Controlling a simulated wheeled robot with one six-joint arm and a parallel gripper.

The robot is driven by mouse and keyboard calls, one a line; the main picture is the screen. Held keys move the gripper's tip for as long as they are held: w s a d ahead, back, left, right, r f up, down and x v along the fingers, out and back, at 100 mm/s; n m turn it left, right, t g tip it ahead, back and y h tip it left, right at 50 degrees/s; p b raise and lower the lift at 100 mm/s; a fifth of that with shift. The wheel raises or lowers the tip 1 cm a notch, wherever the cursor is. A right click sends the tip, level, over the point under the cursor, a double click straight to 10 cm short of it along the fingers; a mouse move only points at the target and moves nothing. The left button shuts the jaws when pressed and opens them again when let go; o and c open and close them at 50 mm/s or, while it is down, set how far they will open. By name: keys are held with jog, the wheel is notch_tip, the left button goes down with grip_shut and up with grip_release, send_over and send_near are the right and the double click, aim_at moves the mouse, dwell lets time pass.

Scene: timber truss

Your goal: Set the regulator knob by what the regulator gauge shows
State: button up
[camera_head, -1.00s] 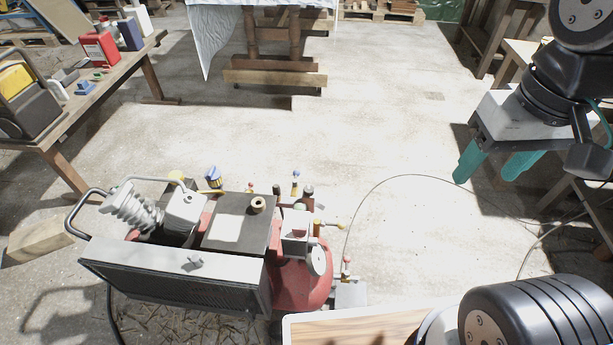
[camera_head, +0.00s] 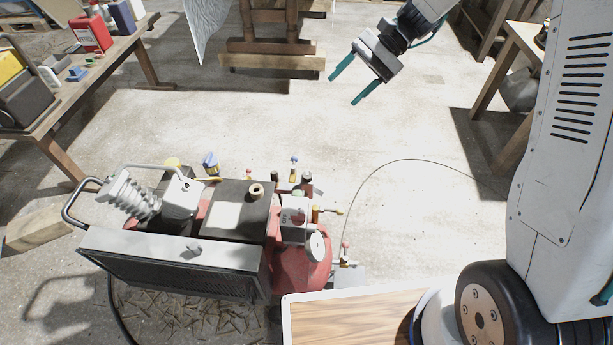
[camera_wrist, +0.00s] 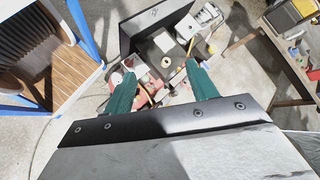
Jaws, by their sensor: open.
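A red air compressor (camera_head: 300,270) with a black and grey housing stands on the floor at the lower left of the head view. A round white gauge (camera_head: 316,246) sits at its right end, too small to read. In the wrist view my gripper (camera_wrist: 160,78) points down toward the compressor (camera_wrist: 152,48), which lies beyond the fingertips.
A workbench (camera_head: 85,95) with a red can (camera_head: 90,33) and bottles stands at the left. A wooden trestle (camera_head: 275,62) is at the back. A thin hose or cable (camera_head: 400,160) curves over the floor. The floor between is clear.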

aim_at(307, 174)
jog(key=w+a+f+m+t+y, duration=0.1)
jog(key=w+f+m+y, duration=0.35)
jog(key=f, duration=0.75)
jog(key=w+a+f+m+t+y, duration=0.1)
jog(key=w+f+m, duration=0.1)
jog(key=w+f, duration=0.75)
jog(key=s+f+m+t+y, duration=0.1)
jog(key=s+f+m+t, duration=0.2)
jog(key=f, duration=1)
jog(key=s+f+m+t+y, duration=0.1)
jog(key=f+m+t, duration=0.25)
jog(key=f, duration=0.95)
jog(key=shift+m+g, duration=0.25)
jog(key=shift+m, duration=0.15)
jog(key=x, duration=0.6)
jog(key=shift+w+a+r, duration=0.15)
jog(key=shift+a+r, duration=0.1)
jog(key=shift+a, duration=0.15)
jog(key=c, duration=1)
